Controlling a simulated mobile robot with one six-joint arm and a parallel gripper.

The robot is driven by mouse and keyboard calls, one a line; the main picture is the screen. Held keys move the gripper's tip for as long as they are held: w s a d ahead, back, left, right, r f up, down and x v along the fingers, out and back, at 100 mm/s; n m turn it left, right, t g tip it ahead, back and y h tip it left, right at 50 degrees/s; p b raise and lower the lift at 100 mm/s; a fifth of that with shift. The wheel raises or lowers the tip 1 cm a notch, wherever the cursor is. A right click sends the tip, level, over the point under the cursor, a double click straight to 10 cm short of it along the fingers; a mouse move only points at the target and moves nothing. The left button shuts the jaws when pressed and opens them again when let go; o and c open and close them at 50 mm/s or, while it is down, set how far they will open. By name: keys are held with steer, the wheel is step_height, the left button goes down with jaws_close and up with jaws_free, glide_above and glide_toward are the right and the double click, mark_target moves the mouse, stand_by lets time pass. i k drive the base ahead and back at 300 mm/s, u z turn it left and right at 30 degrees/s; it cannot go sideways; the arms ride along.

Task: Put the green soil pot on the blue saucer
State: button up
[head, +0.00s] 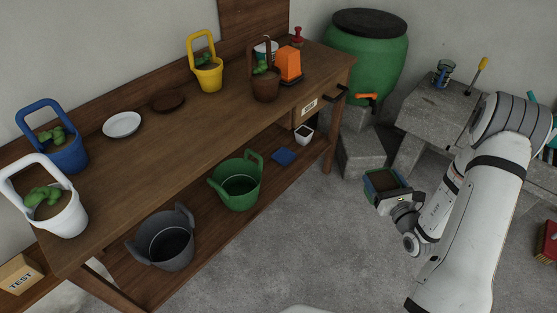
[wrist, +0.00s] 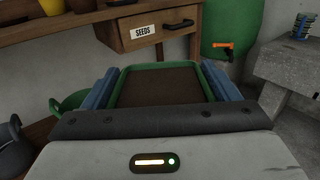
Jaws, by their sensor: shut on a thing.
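The green soil pot (head: 384,181) is square, with dark soil inside. It hangs in my gripper (head: 388,193) above the concrete floor, right of the bench. In the wrist view the pot (wrist: 160,84) sits between the two blue fingers of my gripper (wrist: 160,90), which are shut on its sides. The pot looks about upright; its underside is hidden. The blue saucer (head: 283,156) is a small, flat square on the bench's lower shelf, right of the green bucket. It appears empty and stands apart from the pot, to its left in the head view.
The wooden bench (head: 215,133) overhangs the lower shelf. A green bucket (head: 238,184) and a small white soil pot (head: 304,134) flank the saucer. The seeds drawer (wrist: 150,32) is above. A bench leg (head: 328,150) and concrete blocks (head: 361,155) stand nearby.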

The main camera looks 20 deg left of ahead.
mark_target(284, 155)
steer(key=u, duration=0.45)
steer(key=i, duration=1)
